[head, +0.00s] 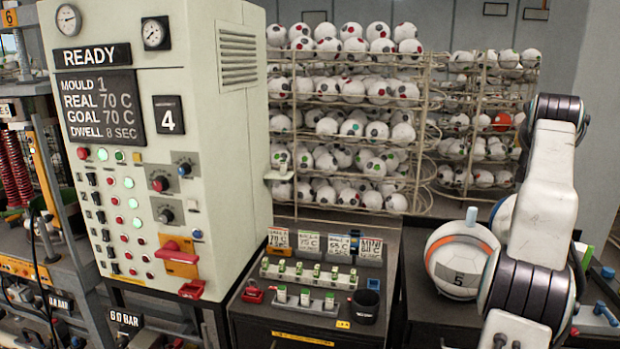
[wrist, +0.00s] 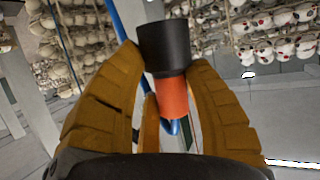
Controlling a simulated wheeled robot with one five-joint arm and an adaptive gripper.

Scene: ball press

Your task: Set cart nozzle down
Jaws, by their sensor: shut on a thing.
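In the wrist view, my gripper (wrist: 163,62) has its two tan fingers closed around the cart nozzle, a short cylinder with a black upper part (wrist: 164,46) and an orange lower part (wrist: 172,97). The nozzle stands slightly tilted between the fingers. A blue hose (wrist: 122,18) runs behind it, and a bit of blue shows below the orange part. The spot under the nozzle is hidden by the gripper body. In the head view my arm is at the right; its gripper and the nozzle are not discernible there.
A white ball with an orange stripe, marked 5 (head: 455,262), sits on a dark cart top (head: 425,318) beside my arm. A press cabinet (head: 225,150) reads READY at left. A dark bench (head: 262,318) holds cards and small parts. Ball racks (head: 345,100) stand behind.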

